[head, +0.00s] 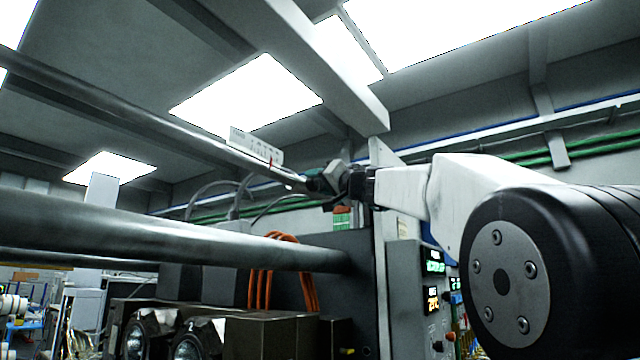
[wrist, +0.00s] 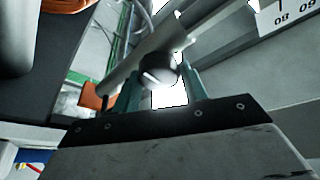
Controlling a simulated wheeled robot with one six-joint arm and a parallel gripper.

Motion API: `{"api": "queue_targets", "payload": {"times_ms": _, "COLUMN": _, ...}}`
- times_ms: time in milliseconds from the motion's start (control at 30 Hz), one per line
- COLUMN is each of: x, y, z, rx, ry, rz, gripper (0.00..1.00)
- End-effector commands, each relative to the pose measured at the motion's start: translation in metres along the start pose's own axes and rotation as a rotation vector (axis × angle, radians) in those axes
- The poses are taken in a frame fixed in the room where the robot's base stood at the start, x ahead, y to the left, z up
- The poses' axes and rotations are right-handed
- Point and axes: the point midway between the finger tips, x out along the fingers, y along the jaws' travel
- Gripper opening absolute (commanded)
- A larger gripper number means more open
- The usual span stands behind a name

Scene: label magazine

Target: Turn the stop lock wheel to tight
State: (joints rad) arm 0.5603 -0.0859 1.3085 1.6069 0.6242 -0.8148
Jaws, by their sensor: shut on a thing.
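In the head view my gripper (head: 328,180) reaches in from the right to the dark fittings by the rail's end. The wheel is mostly hidden there by the gripper. No tight or loose marking is readable.
A white scale plate with numbers and a red pointer (head: 256,147) sits just left of my gripper; it also shows in the wrist view (wrist: 285,14). A thick metal bar (head: 170,240) crosses below. Orange cables (head: 280,275) and a control panel (head: 432,285) stand lower down.

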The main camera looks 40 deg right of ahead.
Motion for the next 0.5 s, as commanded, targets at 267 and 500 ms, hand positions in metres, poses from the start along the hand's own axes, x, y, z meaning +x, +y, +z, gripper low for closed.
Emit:
{"api": "queue_targets", "payload": {"times_ms": 267, "x": 0.0004, "y": -0.0011, "z": -0.0007, "rx": 0.237, "ry": -0.013, "rz": 0.098, "gripper": 0.2}}
{"api": "queue_targets", "payload": {"times_ms": 500, "x": 0.0008, "y": -0.0019, "z": -0.0013, "rx": 0.446, "ry": -0.025, "rz": 0.183, "gripper": 0.2}}
